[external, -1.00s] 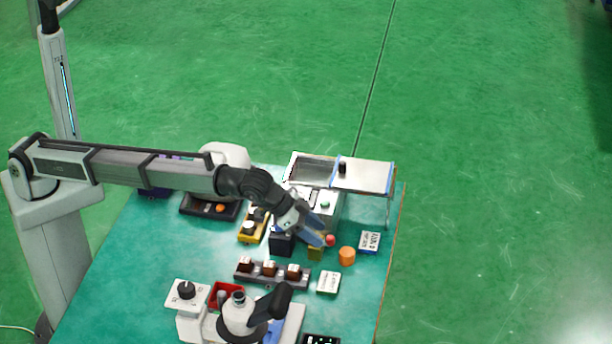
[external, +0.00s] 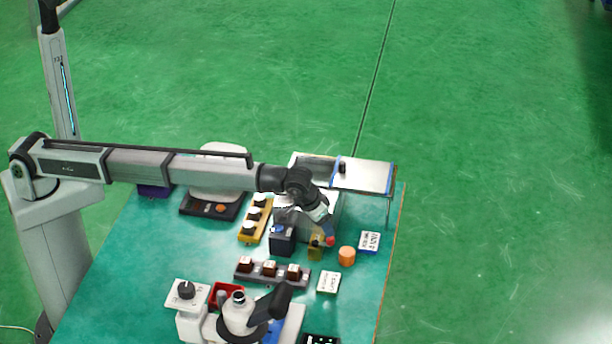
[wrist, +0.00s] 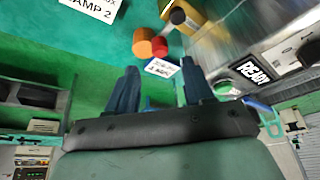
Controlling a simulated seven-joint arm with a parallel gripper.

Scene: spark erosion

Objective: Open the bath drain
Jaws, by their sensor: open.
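A small yellow block (external: 315,247) stands in front of the steel bath (external: 365,176); a red ball-shaped part (external: 330,241) is beside it. In the wrist view the yellow block (wrist: 197,22) has a dark round end (wrist: 178,17), and the red part (wrist: 160,46) is near it. I cannot tell whether the two are joined as the drain valve. My gripper (external: 325,226) is above and close to the red part, partly hiding the area. In the wrist view, my gripper (wrist: 160,84) has its two dark blue fingers apart with nothing between them.
An orange cylinder (external: 347,256) stands just right of the red part. A label card (external: 370,241) lies behind it. A dark blue box (external: 283,240) is left of the yellow block, and a switch row (external: 272,271) is in front. Bare green table lies near the right edge.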

